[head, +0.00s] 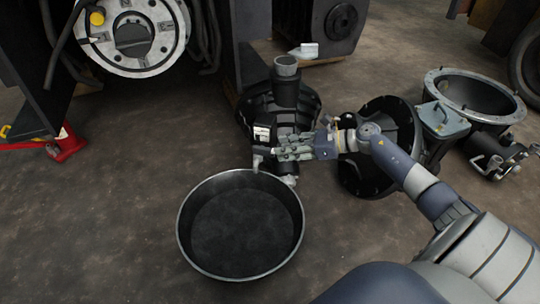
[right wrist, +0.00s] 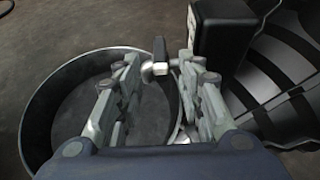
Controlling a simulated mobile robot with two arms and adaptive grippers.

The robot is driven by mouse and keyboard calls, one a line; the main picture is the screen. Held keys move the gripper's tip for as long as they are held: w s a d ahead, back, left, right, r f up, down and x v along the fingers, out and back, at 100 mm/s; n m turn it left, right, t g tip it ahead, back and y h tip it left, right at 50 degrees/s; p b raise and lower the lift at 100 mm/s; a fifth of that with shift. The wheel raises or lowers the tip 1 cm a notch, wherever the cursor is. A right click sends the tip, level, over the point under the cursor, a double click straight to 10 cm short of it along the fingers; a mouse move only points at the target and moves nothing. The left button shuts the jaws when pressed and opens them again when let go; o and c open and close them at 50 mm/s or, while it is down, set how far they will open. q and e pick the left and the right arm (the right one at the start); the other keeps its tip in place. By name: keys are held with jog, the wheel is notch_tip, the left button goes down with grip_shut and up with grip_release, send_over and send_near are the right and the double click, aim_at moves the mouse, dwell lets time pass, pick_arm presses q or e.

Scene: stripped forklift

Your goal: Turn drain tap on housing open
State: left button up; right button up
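The dark housing (head: 280,112) stands on the floor at the centre of the head view, with an upright cylindrical neck. The drain tap (head: 259,160) is low on its front, above the pan's far rim. In the right wrist view the tap (right wrist: 160,50) shows a dark handle end on a silver stem. My right gripper (head: 281,150) reaches in from the right. Its fingers (right wrist: 158,68) are apart, one on each side of the tap, with visible gaps. I cannot tell how deep the tap sits between them. My left gripper is not in view.
A round black drain pan (head: 240,272) lies below the tap; its rim (right wrist: 38,108) also shows in the wrist view. Another dark housing (head: 375,180) and an open metal drum (head: 475,95) stand to the right. A red jack (head: 67,144) is at left. Floor is free at lower left.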

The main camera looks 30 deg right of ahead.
aim_at(270, 149)
jog(key=b+x, duration=0.2)
jog(key=x, duration=0.4)
grip_shut()
